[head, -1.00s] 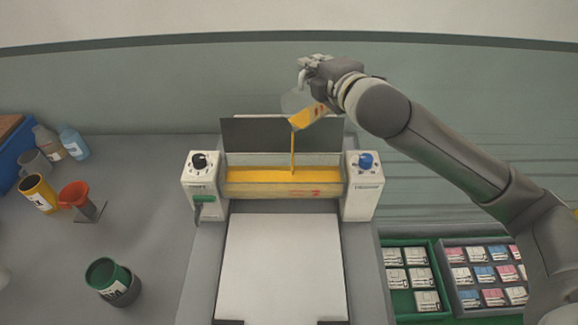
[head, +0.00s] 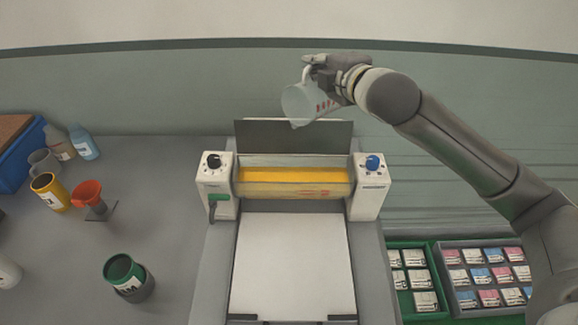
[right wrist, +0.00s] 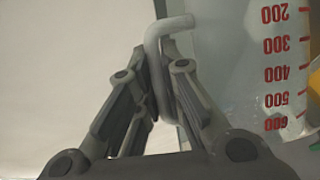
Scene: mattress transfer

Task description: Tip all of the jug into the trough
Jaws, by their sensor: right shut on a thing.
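The clear jug (head: 304,102) with red markings is tilted, mouth down to the left, above the back of the machine. No stream falls from it and it looks empty of yellow liquid. My right gripper (head: 322,66) is shut on the jug's handle; in the right wrist view the fingers (right wrist: 156,85) close around the handle, and the jug's wall (right wrist: 235,60) shows red numbers. The trough (head: 292,190) on the machine holds a band of yellow liquid along its length. My left gripper is not in view.
The machine has a dark back plate (head: 300,135), a left knob block (head: 215,178) and a right one with a blue knob (head: 371,180). Left on the table stand a yellow cup (head: 50,192), a red funnel (head: 90,196) and a green-topped can (head: 128,276). Packet trays (head: 440,290) lie right.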

